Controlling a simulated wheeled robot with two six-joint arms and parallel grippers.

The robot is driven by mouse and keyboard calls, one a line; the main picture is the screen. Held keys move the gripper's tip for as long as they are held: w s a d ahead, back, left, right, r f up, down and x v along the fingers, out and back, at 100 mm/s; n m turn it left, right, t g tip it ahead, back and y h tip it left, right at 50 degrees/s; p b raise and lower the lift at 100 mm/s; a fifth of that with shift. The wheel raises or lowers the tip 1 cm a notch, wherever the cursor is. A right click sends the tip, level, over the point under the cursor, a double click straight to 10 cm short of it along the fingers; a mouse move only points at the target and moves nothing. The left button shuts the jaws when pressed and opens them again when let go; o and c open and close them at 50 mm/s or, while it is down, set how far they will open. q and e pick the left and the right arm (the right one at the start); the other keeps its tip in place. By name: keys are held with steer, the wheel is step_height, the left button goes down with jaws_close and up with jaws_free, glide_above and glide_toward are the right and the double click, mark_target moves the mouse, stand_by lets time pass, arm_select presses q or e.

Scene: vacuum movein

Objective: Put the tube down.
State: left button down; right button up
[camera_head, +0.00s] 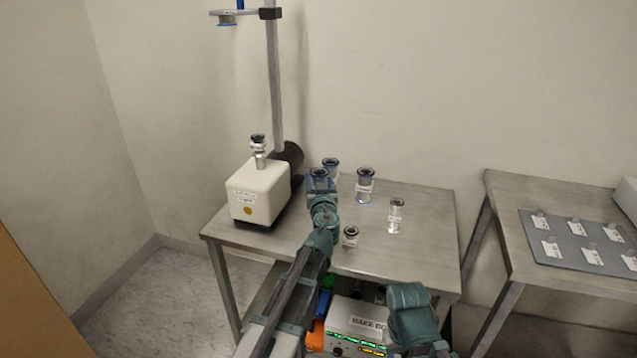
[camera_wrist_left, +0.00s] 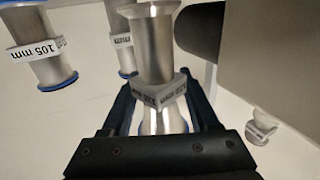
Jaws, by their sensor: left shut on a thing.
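My left gripper (camera_head: 321,190) reaches over the back of the steel table and is shut on a metal tube (camera_head: 319,173). In the left wrist view the tube (camera_wrist_left: 153,50) stands between the fingers of the left gripper (camera_wrist_left: 160,98). It has a flange at its upper end, a white paper label at the fingers and blue at its lower part. Whether its end touches the table cannot be told. My right arm shows at the bottom of the head view, but its gripper is not in view.
Close by stand a blue-ringed tube (camera_head: 365,187), another tube (camera_head: 331,164), a slimmer tube (camera_head: 396,217) and a short fitting (camera_head: 350,237). The white pump (camera_head: 259,192) is at the left. The front right of the table (camera_head: 425,255) is clear. A second table (camera_head: 520,187) stands right.

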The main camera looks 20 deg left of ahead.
arm_select(q)
steer(key=shift+f+b, duration=0.4)
steer(key=shift+s, duration=0.1)
steer(key=shift+f, duration=0.1)
steer(key=shift+s+d, duration=0.1)
steer(key=shift+c, duration=0.7)
jaws_free()
steer(key=shift+s+b, duration=0.1)
steer(key=shift+b, duration=0.2)
steer(key=shift+s, duration=0.1)
